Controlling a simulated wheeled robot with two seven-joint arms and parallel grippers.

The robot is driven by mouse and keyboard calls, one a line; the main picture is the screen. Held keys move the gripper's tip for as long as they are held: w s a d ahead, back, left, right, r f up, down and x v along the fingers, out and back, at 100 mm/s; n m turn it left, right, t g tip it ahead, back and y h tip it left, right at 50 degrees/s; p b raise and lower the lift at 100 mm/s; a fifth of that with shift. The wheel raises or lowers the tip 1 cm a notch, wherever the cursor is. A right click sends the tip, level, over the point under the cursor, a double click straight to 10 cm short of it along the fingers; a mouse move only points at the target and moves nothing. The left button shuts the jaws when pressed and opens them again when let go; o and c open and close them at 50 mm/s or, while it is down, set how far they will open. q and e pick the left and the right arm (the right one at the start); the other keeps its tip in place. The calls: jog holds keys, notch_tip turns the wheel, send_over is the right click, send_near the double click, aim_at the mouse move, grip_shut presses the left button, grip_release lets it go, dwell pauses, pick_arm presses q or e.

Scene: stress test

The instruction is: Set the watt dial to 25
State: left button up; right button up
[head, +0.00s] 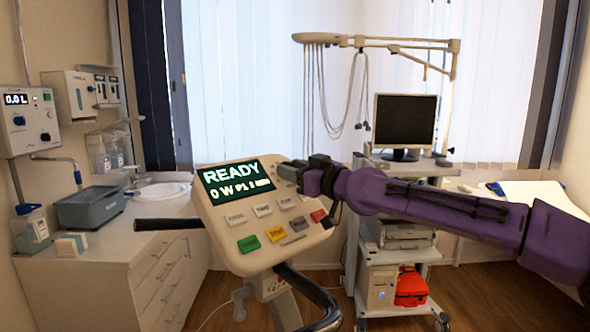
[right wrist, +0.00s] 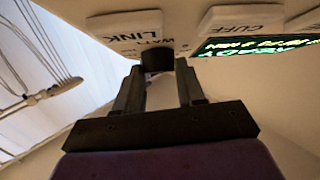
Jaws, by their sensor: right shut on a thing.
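The exercise-bike console (head: 215,212) stands in the middle of the head view, tilted up, with a lit screen (head: 238,182) reading "READY" and "0 W P1". My right gripper (head: 292,172) reaches in from the right to the console's upper right corner. In the right wrist view the dark round watt dial (right wrist: 157,61) sits between the two fingertips, beside a "WATT" label, and the gripper is shut on it. The dial's marks and pointer cannot be read. In the head view the gripper largely hides the dial. My left gripper is not in view.
Grey keys (head: 262,210) and coloured keys, green, yellow and red, lie on the console below the screen. A black handlebar (head: 322,310) curves below it. A trolley with a monitor (head: 404,121) stands behind my right arm. A counter with drawers (head: 150,270) is at left.

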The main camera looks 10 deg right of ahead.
jog(key=m+h+p, duration=0.1)
jog(key=m+t+h+p, duration=0.1)
jog(key=m, duration=0.1)
jog(key=shift+s+a+r, duration=0.1)
jog(key=shift+a+r, duration=0.1)
jog(key=shift+a, duration=0.1)
jog(key=m+h+p, duration=0.1)
jog(key=m+h, duration=0.1)
jog(key=shift+m+t+p, duration=0.3)
jog(key=shift+p, duration=0.1)
jog(key=shift+f+m+h+p, duration=0.2)
jog(key=shift+m+h+p, duration=0.2)
jog(key=shift+m+h, duration=0.3)
jog(key=o, duration=1)
jog(key=shift+a, duration=0.1)
jog(key=shift+o, duration=0.2)
